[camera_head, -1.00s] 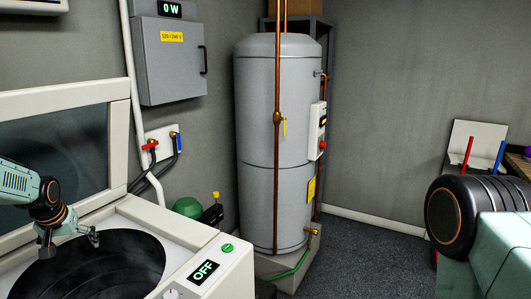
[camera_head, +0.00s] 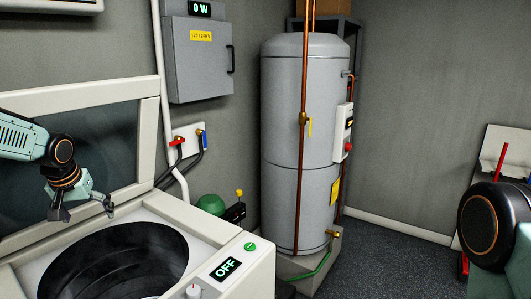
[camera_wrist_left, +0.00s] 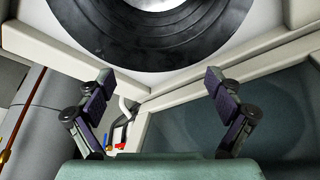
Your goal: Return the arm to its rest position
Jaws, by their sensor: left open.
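My left gripper (camera_head: 84,207) hangs over the back left part of a white top-loading washer (camera_head: 212,222), above the rim of its dark round opening (camera_head: 125,262). Its two fingers are spread apart with nothing between them. In the left wrist view the open fingers (camera_wrist_left: 158,105) frame the washer's white edge, with the dark ring of the opening (camera_wrist_left: 150,45) at the top. My right gripper is not in view; only a part of my body shows at the right edge of the head view.
The washer's raised lid (camera_head: 95,150) stands behind my left arm. Its panel display (camera_head: 226,268) reads OFF. A grey water heater (camera_head: 305,130) with copper pipes stands at the back centre. A grey electrical box (camera_head: 197,60) hangs on the wall. Dark floor (camera_head: 400,260) is clear right of the heater.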

